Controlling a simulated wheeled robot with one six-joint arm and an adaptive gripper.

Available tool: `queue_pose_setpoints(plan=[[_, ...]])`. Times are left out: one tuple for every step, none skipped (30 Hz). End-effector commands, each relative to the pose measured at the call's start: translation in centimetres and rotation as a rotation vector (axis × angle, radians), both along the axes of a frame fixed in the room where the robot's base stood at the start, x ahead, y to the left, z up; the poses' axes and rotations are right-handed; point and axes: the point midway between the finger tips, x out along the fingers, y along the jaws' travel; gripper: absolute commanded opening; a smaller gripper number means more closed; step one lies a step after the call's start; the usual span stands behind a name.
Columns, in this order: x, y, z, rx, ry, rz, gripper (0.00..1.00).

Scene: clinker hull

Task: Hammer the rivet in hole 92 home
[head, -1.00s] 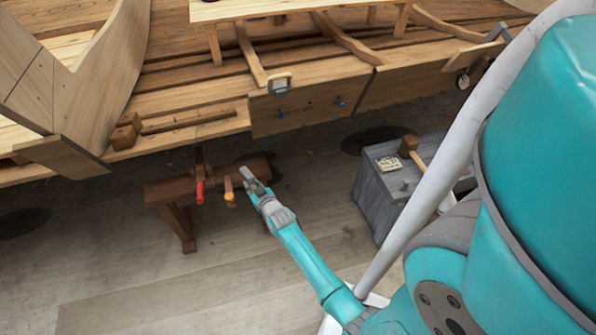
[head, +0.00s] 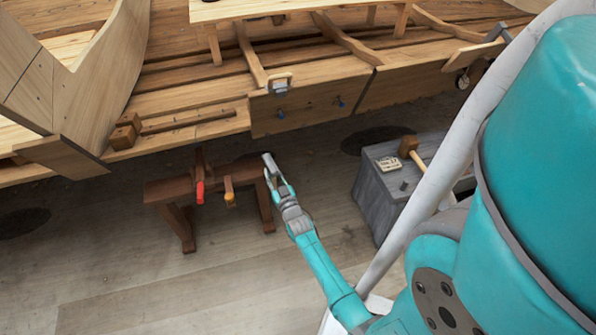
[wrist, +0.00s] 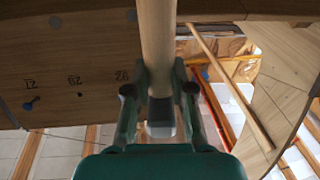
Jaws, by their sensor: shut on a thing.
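My gripper (wrist: 160,98) is shut on a wooden shaft (wrist: 158,40), probably a hammer handle, with a pale and dark end piece (wrist: 160,118) between the fingers. In the head view my gripper (head: 275,178) is below the hull plank (head: 305,105), holding a grey piece (head: 269,162). In the wrist view a blue rivet (wrist: 32,104) and a dark hole (wrist: 80,95) are on the plank, with small marked numbers that I cannot read surely. The rivet in hole 92 cannot be singled out.
A clamp (head: 280,84) sits on the plank's upper edge. A brown wooden bench (head: 172,192) with red and orange-handled tools stands left of my gripper. A grey chest (head: 375,195) with a mallet (head: 408,146) on it stands to the right. Open floor lies in front.

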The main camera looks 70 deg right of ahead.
Motion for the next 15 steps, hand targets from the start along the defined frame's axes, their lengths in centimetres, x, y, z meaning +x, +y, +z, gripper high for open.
queue_pose_setpoints(plan=[[-1.4, -0.6, 0.8, -0.032, -0.035, -0.022, 0.00], [-2.3, -0.8, 1.3, -0.052, -0.056, -0.033, 0.00], [-3.5, -1.0, 2.0, -0.077, -0.082, -0.049, 0.00], [-4.4, -1.1, 2.5, -0.093, -0.099, -0.058, 0.00], [-5.2, -1.2, 3.0, -0.109, -0.117, -0.068, 0.00], [-6.2, -1.2, 3.5, -0.125, -0.134, -0.078, 0.00], [-6.8, -1.2, 3.9, -0.137, -0.145, -0.085, 0.00], [-7.4, -1.2, 4.2, -0.146, -0.153, -0.090, 0.00], [-8.0, -1.1, 4.6, -0.157, -0.162, -0.095, 0.00], [-8.4, -1.1, 4.8, -0.163, -0.168, -0.099, 0.00], [-8.7, -1.0, 4.9, -0.167, -0.172, -0.103, 0.00], [-8.9, -1.0, 5.1, -0.171, -0.177, -0.104, 0.00], [-9.0, -1.0, 5.2, -0.174, -0.180, -0.106, 0.00], [-9.1, -1.1, 5.4, -0.176, -0.182, -0.106, 0.00], [-9.1, -1.2, 5.5, -0.178, -0.184, -0.107, 0.00]])
